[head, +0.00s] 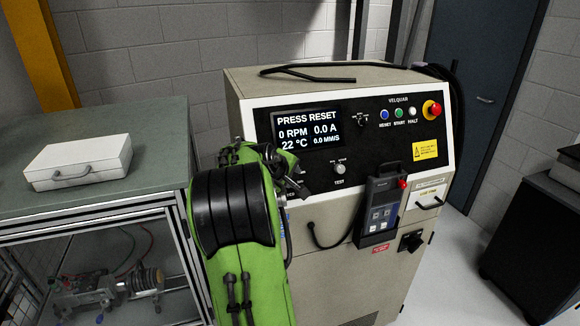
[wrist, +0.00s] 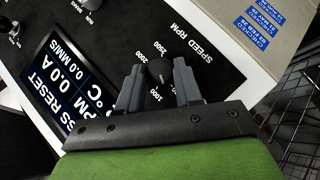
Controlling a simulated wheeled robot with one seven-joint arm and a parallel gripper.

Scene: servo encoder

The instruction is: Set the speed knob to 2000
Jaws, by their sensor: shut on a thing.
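The speed knob (wrist: 157,74) is a small dark knob on the black panel in the wrist view, beside the words SPEED RPM. Printed numbers ring it; 1000 shows below it and 2000 at its upper left. I cannot clearly read where its pointer stands. My gripper (wrist: 159,66) has a finger on each side of the knob and is shut on it. In the head view my green arm hides the knob. The display (head: 308,128) reads PRESS RESET, 0 RPM, 0.0 A, 22 °C and 0.0 MM/S.
The panel also bears a TEST knob (head: 339,168), reset, start and halt buttons, and a red emergency stop (head: 431,109). A pendant (head: 378,205) hangs on the cabinet front. A white case (head: 80,161) lies on the bench at left.

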